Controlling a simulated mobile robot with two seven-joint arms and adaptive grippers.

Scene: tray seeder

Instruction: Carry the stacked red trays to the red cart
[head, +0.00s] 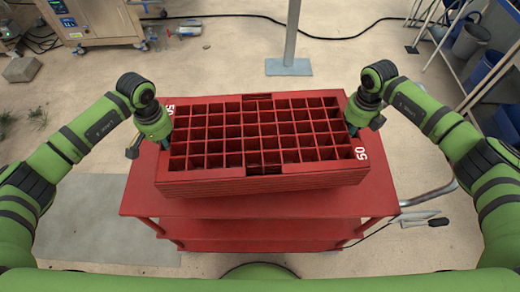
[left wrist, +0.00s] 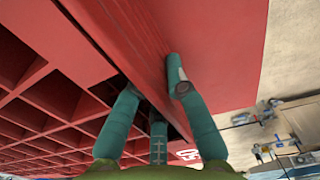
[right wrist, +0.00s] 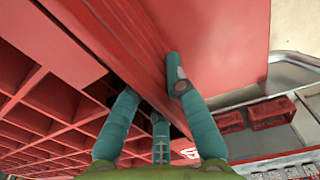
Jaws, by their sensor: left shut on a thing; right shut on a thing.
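The stacked red trays (head: 300,184) are over the top of the red cart (head: 240,207) in the head view, turned slightly against its edges. I cannot tell whether the stack's underside touches the cart. The top tray has a grid of empty square cells and a white "50" at each end. My left gripper (head: 166,141) is shut on the left end wall of the stack. In the left wrist view, its teal fingers straddle the stacked rims (left wrist: 140,50). My right gripper (head: 354,130) is shut on the right end wall, likewise straddling the rims (right wrist: 130,45).
The cart's lower shelf (head: 255,229) shows below, and a grey handle (head: 430,197) juts out at its right. A grey post on a base plate (head: 288,67) stands behind. A metal machine (head: 92,20) is at back left, with buckets (head: 470,41) at back right.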

